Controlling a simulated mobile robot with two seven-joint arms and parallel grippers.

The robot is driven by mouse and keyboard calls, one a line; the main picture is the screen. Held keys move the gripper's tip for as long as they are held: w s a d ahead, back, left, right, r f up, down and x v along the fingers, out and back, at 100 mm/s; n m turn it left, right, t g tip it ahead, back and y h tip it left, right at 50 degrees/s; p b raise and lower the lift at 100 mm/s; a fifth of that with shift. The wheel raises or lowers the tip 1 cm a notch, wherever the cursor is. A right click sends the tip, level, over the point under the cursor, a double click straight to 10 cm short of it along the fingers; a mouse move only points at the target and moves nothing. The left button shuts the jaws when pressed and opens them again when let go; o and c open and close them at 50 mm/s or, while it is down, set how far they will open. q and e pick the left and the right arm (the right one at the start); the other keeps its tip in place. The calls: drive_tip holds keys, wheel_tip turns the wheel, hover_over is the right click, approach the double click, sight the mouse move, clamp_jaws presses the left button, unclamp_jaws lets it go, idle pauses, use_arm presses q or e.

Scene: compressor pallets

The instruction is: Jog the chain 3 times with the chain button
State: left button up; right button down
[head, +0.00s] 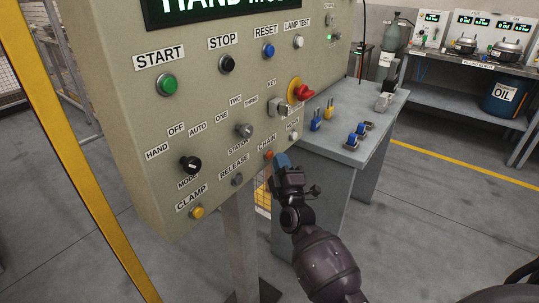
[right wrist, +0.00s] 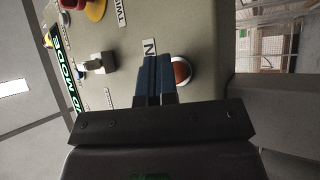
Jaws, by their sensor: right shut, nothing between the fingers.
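The chain button (head: 269,155) is a small orange-red button under the CHAIN label (head: 267,142), low on the right side of the beige control panel (head: 130,110). My right gripper (head: 281,161) has blue fingertips, shut with nothing between them, just right of the button in the head view. In the right wrist view the shut fingertips (right wrist: 155,70) point at the panel beside the red button (right wrist: 181,72) with its pale ring. They partly overlap its edge in the picture. I cannot tell whether they touch it. My left gripper is out of view.
The panel also carries the mode knob (head: 190,165), the station knob (head: 244,130), the clamp button (head: 197,212) and a red emergency stop (head: 302,92). The green screen (head: 215,8) reads HAND. A grey table (head: 330,157) with padlocks stands behind, to the right.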

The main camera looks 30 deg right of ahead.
drive_tip(key=shift+w+a, duration=0.1)
drive_tip(key=shift+w, duration=0.15)
idle(0.5)
drive_tip(key=shift+s+d+p, duration=0.3)
drive_tip(key=shift+s+p, duration=0.2)
drive_tip(key=shift+s, duration=0.4)
